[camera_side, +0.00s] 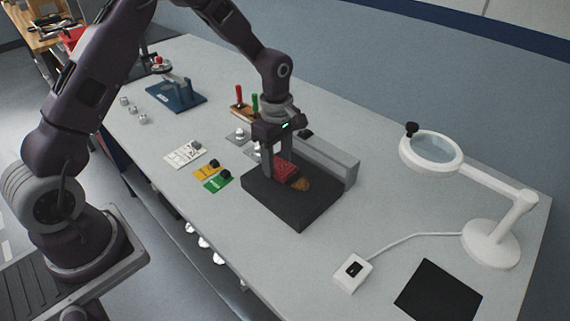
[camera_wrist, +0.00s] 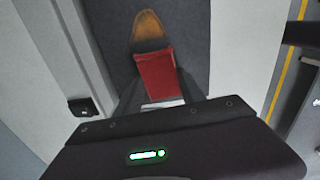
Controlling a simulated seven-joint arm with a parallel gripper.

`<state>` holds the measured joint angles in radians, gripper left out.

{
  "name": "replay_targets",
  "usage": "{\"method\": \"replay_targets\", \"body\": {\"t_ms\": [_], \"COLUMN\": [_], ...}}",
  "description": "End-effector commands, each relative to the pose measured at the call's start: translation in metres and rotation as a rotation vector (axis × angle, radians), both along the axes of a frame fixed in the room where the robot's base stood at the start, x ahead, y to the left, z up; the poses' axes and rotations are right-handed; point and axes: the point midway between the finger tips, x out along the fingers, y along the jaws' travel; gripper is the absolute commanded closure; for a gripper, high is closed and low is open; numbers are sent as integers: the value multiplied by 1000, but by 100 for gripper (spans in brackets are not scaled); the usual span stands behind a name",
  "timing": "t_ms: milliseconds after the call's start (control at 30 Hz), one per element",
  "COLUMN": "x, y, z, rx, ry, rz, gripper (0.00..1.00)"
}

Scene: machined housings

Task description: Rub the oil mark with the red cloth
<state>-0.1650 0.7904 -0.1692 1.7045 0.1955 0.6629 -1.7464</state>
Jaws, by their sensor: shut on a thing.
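The red cloth (camera_side: 285,170) is a small folded block between the fingers of my gripper (camera_side: 281,163). My gripper is shut on it and holds it at the top of a dark block (camera_side: 297,211). The oil mark (camera_side: 301,184) is a brown-orange patch on the block's top face, right beside the cloth. In the wrist view the cloth (camera_wrist: 157,76) meets or overlaps the near edge of the oil mark (camera_wrist: 149,28); part of the mark may be hidden under it. I cannot tell whether the cloth presses on the surface.
A grey raised bar (camera_side: 328,160) stands along the back of the dark block. Yellow (camera_side: 208,171) and green (camera_side: 218,184) cards with black knobs lie to the left. A white magnifier lamp (camera_side: 487,241) and a black pad (camera_side: 438,293) are at the right. The front bench is mostly clear.

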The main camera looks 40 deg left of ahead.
Motion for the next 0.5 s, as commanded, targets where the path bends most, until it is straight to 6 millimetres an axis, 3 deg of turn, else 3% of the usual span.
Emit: {"method": "replay_targets", "body": {"t_ms": [100,500], "x": [0,-1], "y": [9,-28], "z": [-1,0], "rx": [-2,0], "ry": [2,2], "rz": [2,-2], "gripper": [92,92]}}
